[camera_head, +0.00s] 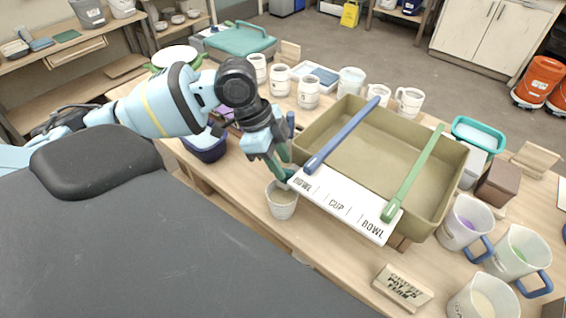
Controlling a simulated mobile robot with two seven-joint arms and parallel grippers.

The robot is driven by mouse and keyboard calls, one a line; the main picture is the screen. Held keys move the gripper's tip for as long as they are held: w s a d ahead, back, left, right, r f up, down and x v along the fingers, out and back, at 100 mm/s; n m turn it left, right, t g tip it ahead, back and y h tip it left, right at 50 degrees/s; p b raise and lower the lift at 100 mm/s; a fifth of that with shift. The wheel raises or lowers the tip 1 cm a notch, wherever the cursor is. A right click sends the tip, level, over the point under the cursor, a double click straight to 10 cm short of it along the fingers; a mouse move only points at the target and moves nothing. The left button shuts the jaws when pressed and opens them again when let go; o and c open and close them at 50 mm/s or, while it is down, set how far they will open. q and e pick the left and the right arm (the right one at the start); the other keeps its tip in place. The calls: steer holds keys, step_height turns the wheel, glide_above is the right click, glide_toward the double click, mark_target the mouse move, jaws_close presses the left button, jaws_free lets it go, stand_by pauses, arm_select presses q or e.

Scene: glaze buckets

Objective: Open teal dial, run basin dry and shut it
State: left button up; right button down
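The basin (385,150) is a wide olive-tan tub on the table, with a blue bar and a green bar lying across it. Its inside looks bare from here. My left gripper (281,168) points down at the basin's front left corner, beside a teal part (287,174) that may be the teal dial. The gripper hides much of that part, so I cannot tell whether the fingers touch it or how it is turned. A pale cup (283,201) stands just below, with greyish content. My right gripper is out of view.
A white board (345,205) reading BOWL, CUP, BOWL runs along the basin's front. Several white mugs (309,92) stand behind it. Jugs with blue handles (517,252) stand at right. A dark blue bowl (206,146) is left of my gripper. A wooden sign (402,288) stands in front.

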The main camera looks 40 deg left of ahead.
arm_select(q)
steer(key=shift+w+d+f, duration=0.1)
steer(key=shift+d+f, duration=0.15)
steer(key=shift+f, duration=0.35)
jaws_close()
steer(key=shift+r+m+p, duration=0.2)
steer(key=shift+m+p, duration=0.2)
steer(key=shift+m, duration=0.1)
steer(key=shift+w+m+g, duration=0.1)
steer(key=shift+m+g, duration=0.3)
steer(key=shift+w+f+m+g+p, duration=0.1)
steer(key=shift+m+g+p, duration=0.25)
steer(key=shift+m, duration=0.45)
steer(key=shift+f+m+g, duration=0.1)
steer(key=shift+m+g, duration=0.15)
steer(key=shift+m, duration=0.55)
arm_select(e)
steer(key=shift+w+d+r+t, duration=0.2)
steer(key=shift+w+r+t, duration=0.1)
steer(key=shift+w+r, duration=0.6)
arm_select(q)
jaws_free()
